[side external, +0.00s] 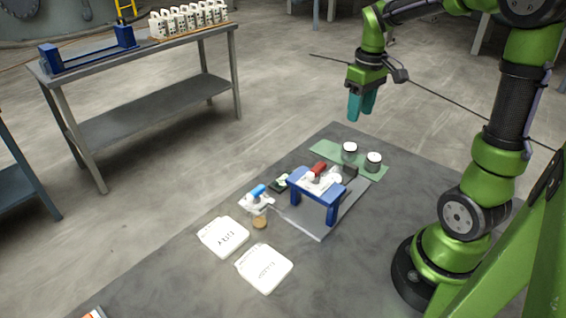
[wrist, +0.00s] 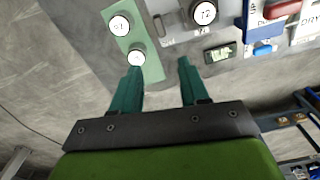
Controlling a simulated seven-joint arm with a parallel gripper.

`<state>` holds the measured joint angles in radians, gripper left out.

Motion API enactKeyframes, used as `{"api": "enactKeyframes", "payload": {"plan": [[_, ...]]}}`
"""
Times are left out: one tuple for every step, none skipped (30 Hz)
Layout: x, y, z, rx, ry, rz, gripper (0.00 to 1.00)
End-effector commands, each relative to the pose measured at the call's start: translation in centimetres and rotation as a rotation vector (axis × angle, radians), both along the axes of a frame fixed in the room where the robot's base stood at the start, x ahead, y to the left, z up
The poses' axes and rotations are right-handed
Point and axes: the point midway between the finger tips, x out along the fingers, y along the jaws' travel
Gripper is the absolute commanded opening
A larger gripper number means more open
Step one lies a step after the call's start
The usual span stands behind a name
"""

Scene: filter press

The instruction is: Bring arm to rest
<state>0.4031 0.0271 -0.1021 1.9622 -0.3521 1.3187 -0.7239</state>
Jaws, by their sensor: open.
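My gripper (side external: 362,104) is raised well above the table, behind the far end of the work area in the side view. Its two teal fingers point down. In the wrist view my gripper (wrist: 160,72) shows its fingers apart with nothing between them. Below it is a blue press stand (side external: 316,193) with a red part (side external: 318,168) on top, set on a grey base plate. Nothing touches the fingers.
Two white-topped cylinders (side external: 350,149) (side external: 373,160) stand on a green mat (side external: 327,152). Two white labelled trays (side external: 223,238) (side external: 264,268) lie at the near side. A blue-capped item (side external: 257,192) stands beside the press. The air around my gripper is clear.

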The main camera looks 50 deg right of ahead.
Motion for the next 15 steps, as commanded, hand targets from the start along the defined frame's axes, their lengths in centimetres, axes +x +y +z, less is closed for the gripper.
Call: {"api": "enactKeyframes", "payload": {"plan": [[-0.1,1.1,0.1,0.004,-0.034,-0.048,0.45],[-0.2,1.9,0.3,0.007,-0.061,-0.079,0.45],[-0.3,3.2,0.6,0.016,-0.102,-0.121,0.45],[-0.4,4.2,0.8,0.023,-0.131,-0.146,0.45],[-0.5,5.2,1.0,0.03,-0.161,-0.168,0.45],[-0.7,6.6,1.4,0.042,-0.201,-0.196,0.45],[-0.9,7.6,1.6,0.054,-0.232,-0.214,0.45],[-1.2,8.7,1.9,0.067,-0.264,-0.232,0.45],[-1.6,10.1,2.2,0.086,-0.305,-0.253,0.45],[-1.9,11.2,2.5,0.103,-0.336,-0.264,0.45],[-2.3,12.3,2.7,0.121,-0.366,-0.275,0.45],[-2.9,13.7,3.0,0.144,-0.405,-0.283,0.45],[-3.4,14.6,3.2,0.162,-0.432,-0.286,0.45],[-3.8,15.4,3.4,0.18,-0.457,-0.285,0.45],[-4.3,16.4,3.6,0.198,-0.484,-0.28,0.45]]}}
